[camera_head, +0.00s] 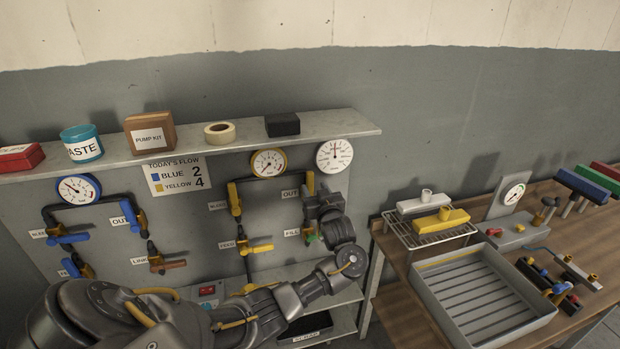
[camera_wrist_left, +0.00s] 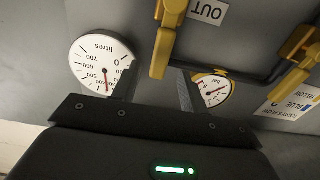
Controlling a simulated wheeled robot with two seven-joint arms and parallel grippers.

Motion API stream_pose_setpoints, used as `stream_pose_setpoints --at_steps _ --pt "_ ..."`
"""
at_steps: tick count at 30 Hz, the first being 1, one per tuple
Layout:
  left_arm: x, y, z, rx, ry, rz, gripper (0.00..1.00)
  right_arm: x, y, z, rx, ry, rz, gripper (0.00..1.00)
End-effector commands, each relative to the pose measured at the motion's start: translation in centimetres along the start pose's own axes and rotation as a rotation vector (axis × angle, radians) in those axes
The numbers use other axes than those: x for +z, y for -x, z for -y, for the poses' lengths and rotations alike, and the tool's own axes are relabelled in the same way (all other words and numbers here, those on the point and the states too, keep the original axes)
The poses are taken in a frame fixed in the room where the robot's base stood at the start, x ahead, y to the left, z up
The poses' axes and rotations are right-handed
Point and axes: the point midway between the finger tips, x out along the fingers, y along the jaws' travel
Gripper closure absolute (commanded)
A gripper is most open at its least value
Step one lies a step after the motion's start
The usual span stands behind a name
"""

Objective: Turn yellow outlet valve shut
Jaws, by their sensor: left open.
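The yellow outlet valve's lever (camera_head: 309,183) stands roughly upright beside the OUT label (camera_head: 290,193), at the right of the yellow pipe set. In the left wrist view, which is upside down, the lever (camera_wrist_left: 163,52) reaches down the picture to between the finger ends. My left gripper (camera_head: 322,203) is at the panel just below and right of the lever. Its fingers (camera_wrist_left: 156,80) are open, one on each side of the lever's end; contact cannot be told. The valve's lower part is partly hidden by the gripper. My right gripper is not in view.
A yellow-rimmed gauge (camera_head: 268,163) and a white litres gauge (camera_head: 334,157) sit close by under the shelf (camera_head: 200,148). Another yellow lever (camera_head: 235,199) is to the left, a green valve (camera_head: 311,238) below. A wooden bench with a grey tray (camera_head: 425,292) stands right.

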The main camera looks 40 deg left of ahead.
Motion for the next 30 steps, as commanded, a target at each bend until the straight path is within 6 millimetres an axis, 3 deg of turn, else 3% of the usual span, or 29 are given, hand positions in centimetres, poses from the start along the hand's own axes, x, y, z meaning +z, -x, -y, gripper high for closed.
stream_pose_setpoints --at_steps 3,9,22,30 --pt "-0.3 -2.3 0.1 -0.003 -0.005 -0.001 0.56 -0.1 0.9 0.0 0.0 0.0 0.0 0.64" --pt "-0.1 -5.0 0.0 -0.002 -0.002 0.0 0.56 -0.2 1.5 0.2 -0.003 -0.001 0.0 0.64" --pt "0.1 -6.0 0.0 0.0 0.001 0.003 0.56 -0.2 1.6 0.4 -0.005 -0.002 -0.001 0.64" --pt "0.1 -5.9 0.0 0.0 0.001 0.003 0.9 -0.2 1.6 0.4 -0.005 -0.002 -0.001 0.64"
